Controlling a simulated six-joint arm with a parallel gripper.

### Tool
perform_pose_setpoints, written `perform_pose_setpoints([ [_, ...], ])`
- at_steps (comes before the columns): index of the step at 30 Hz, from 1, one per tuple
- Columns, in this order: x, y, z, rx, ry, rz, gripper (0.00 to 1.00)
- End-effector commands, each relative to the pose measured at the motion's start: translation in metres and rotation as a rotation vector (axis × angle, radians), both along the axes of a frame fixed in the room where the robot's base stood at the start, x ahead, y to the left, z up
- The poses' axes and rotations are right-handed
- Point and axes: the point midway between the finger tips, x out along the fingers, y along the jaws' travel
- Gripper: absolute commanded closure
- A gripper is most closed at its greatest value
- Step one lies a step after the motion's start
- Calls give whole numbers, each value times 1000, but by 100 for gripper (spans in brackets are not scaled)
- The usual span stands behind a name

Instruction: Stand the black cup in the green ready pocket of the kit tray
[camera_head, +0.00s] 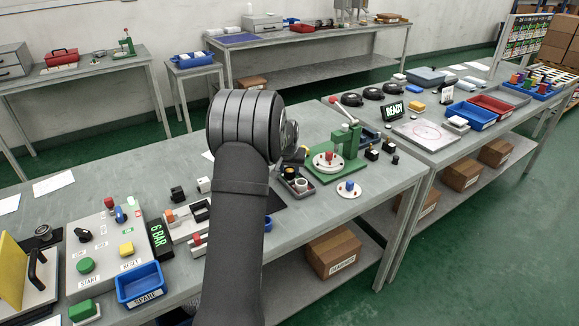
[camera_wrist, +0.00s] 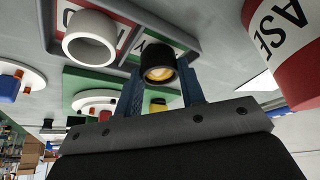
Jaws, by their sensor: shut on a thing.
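My gripper (camera_wrist: 159,76) is shut on the black cup (camera_wrist: 158,52), which sits between its two fingers in the wrist view; the cup's inside looks yellowish. The kit tray (camera_wrist: 190,32) is beside the cup, with a green pocket (camera_wrist: 150,46) partly hidden behind it. I cannot tell whether the cup touches the pocket floor. A white cup (camera_wrist: 90,38) stands in the tray's red pocket. In the head view the tray (camera_head: 311,191) shows just right of my arm, with the white cup (camera_head: 302,184) in it; my arm hides most of the gripper.
A red-and-white labelled container (camera_wrist: 290,60) is close at the right of the wrist view. A green press (camera_head: 347,145) with a round white plate stands behind the tray. A white disc with a blue part (camera_head: 349,188) lies to the right. A control box (camera_head: 105,245) stands left.

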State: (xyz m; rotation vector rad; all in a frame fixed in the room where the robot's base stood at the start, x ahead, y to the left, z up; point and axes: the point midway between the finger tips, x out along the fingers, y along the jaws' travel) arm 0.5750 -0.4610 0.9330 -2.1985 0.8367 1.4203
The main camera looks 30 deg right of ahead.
Motion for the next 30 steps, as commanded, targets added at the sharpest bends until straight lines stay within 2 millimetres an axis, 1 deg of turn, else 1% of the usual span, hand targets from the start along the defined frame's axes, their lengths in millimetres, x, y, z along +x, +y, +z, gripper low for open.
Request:
perform_pose_setpoints([
  [14, 0, 0, -1, 0, 0, 0, 89],
  [29, 0, 0, -7, 1, 1, 0, 89],
  [30, 0, 0, -7, 0, 0, 0, 56],
])
